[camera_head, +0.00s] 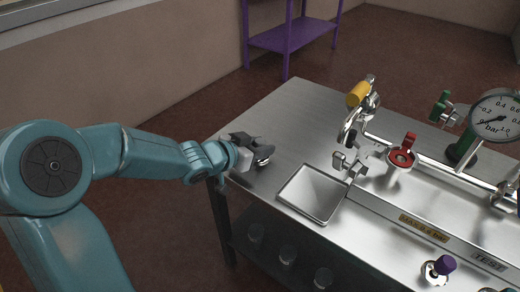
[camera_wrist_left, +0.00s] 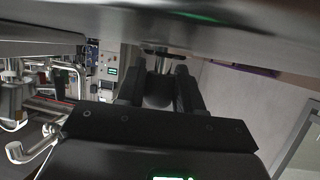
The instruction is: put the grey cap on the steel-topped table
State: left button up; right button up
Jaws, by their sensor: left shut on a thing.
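My left gripper (camera_head: 256,149) is over the left end of the steel-topped table (camera_head: 288,110), close to its surface. It also shows in the wrist view (camera_wrist_left: 160,90), where its two dark fingers are shut on a grey, rounded thing, which looks like the grey cap (camera_wrist_left: 158,97). In the head view the fingers mostly hide the cap, and I cannot tell whether it touches the steel. In the wrist view a broad metal surface fills the top, close to the fingertips. My right gripper is in neither view.
A shallow metal tray (camera_head: 283,197) lies just right of the gripper. Behind it stand pipework with a yellow handle (camera_head: 358,93), a red valve cap (camera_head: 402,157) and a pressure gauge (camera_head: 497,115). Bare steel lies behind the gripper. A purple shelf (camera_head: 290,35) stands beyond.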

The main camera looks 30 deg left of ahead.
pick_arm(q)
jog(key=shift+f, duration=0.1)
jog(key=o, duration=1.1)
jog(key=shift+s+r, duration=0.1)
jog(key=shift+r, duration=0.2)
jog(key=p+v, duration=0.4)
jog(key=v, duration=0.7)
jog(key=shift+s+a+p, duration=0.1)
jog(key=shift+s+p, duration=0.05)
jog(key=shift+p, duration=0.15)
jog(key=shift+s, duration=0.3)
jog(key=shift+s+a, duration=0.1)
